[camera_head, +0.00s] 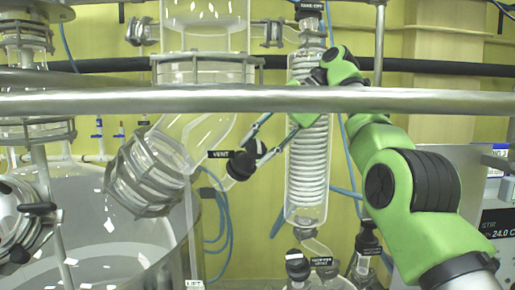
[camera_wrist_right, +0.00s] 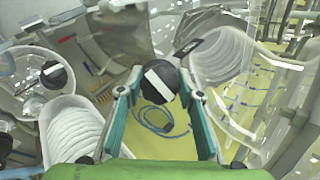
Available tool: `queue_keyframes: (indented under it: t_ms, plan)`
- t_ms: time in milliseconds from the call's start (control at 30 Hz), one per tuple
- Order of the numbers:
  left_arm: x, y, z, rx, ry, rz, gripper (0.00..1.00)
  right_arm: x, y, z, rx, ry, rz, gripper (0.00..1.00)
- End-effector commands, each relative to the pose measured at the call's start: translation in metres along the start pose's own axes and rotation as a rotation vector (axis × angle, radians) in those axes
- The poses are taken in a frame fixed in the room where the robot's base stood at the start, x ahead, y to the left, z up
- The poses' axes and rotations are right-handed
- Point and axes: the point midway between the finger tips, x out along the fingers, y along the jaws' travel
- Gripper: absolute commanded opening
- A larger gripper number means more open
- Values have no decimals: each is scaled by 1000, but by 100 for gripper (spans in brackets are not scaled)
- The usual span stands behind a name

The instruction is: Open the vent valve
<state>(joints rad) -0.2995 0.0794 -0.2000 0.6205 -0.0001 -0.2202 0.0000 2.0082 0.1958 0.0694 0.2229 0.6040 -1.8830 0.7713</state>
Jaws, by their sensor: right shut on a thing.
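The vent valve's black knob (camera_head: 240,166) sits beside the tilted glass neck in the head view, with a black "VENT" label (camera_head: 220,155) to its left. In the right wrist view the round knob (camera_wrist_right: 161,79) has a white stripe across its face and lies between the two fingertips. My right gripper (camera_head: 259,148) reaches in from the right and is shut on the knob; it also shows in the right wrist view (camera_wrist_right: 160,94). The fingers partly cover the knob in the head view. My left gripper is not in view.
A horizontal metal rail (camera_head: 130,101) crosses in front, and my right arm passes behind it. A glass coil condenser (camera_head: 307,190) stands just right of the knob. The tilted glass neck (camera_head: 150,175) is to the left. A control box (camera_head: 494,225) stands at the right.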

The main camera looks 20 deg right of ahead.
Motion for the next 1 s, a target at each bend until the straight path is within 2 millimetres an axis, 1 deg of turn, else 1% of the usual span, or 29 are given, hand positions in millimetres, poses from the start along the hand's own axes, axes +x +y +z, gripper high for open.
queue_keyframes:
  t_ms: [533,567,600,633,1000]
  plan:
    - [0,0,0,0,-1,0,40,1,2,0,-7,-3,9,12]
    - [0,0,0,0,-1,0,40,1,2,0,-7,-3,9,36]
    - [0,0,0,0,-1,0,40,1,2,0,-7,-3,9,46]
    - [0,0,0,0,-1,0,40,1,2,0,-7,-3,9,51]
    - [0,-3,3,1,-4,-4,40,1,1,0,-8,-1,7,51]
